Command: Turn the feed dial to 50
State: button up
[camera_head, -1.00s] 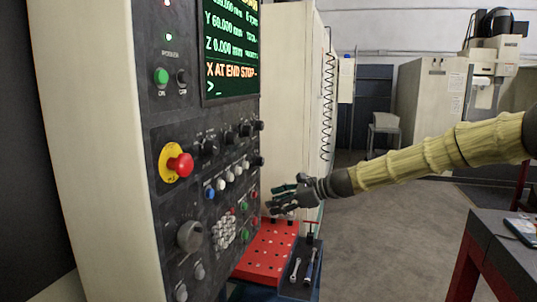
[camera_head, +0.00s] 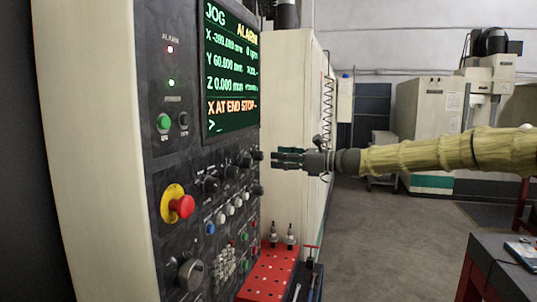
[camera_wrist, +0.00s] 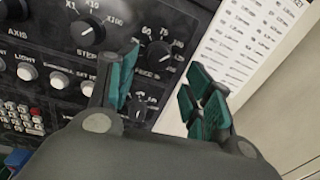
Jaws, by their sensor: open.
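The feed dial (camera_wrist: 157,52) is a round black knob on the dark control panel, with white numbers around it and the word FEED below, in the wrist view. I see no contact with the dial.
The step dial (camera_wrist: 88,29) is left of the feed dial, and another small knob (camera_wrist: 138,106) is below it. A red emergency button (camera_head: 181,206) stands out from the panel. A red rack (camera_head: 268,275) with tool holders is below my gripper.

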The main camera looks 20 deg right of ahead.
aim_at(259, 156)
jog(key=shift+p+x, duration=0.65)
jog(key=shift+x, duration=1.75)
jog(key=c, duration=1.1)
